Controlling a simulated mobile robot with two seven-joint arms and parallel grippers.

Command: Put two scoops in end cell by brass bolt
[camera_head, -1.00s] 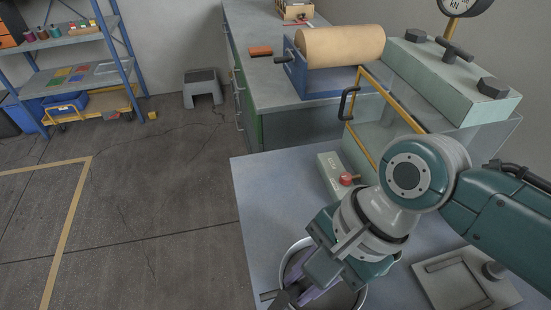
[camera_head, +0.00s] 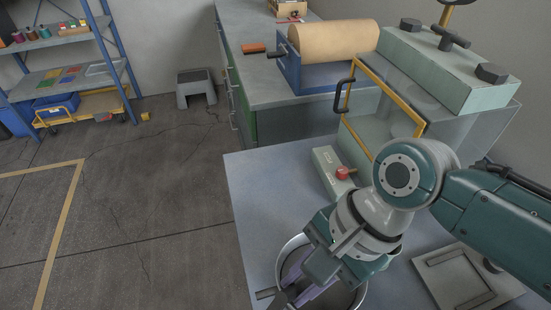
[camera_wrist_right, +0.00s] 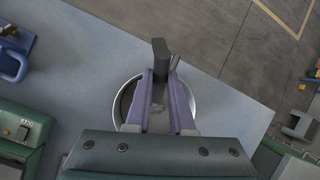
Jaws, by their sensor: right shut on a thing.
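My right gripper (camera_head: 290,296) reaches down over a round pale-rimmed container (camera_head: 281,262) on the bench, at the bottom of the head view. In the right wrist view, its two purple fingers (camera_wrist_right: 162,100) are shut on a dark bar-like piece (camera_wrist_right: 160,55), probably the scoop's handle. The container's rim (camera_wrist_right: 189,98) shows behind the fingers. The scoop's bowl and most of the container's contents are hidden. I cannot make out the end cell or a brass bolt. A blue object (camera_wrist_right: 13,65) is cut off at the wrist view's left edge. My left gripper is not in view.
A glass-sided cabinet with a yellow-framed door (camera_head: 385,95) stands behind my right arm. A grey box with a red knob (camera_head: 342,173) sits before it. A flat grey tray (camera_head: 452,280) lies right of the arm.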

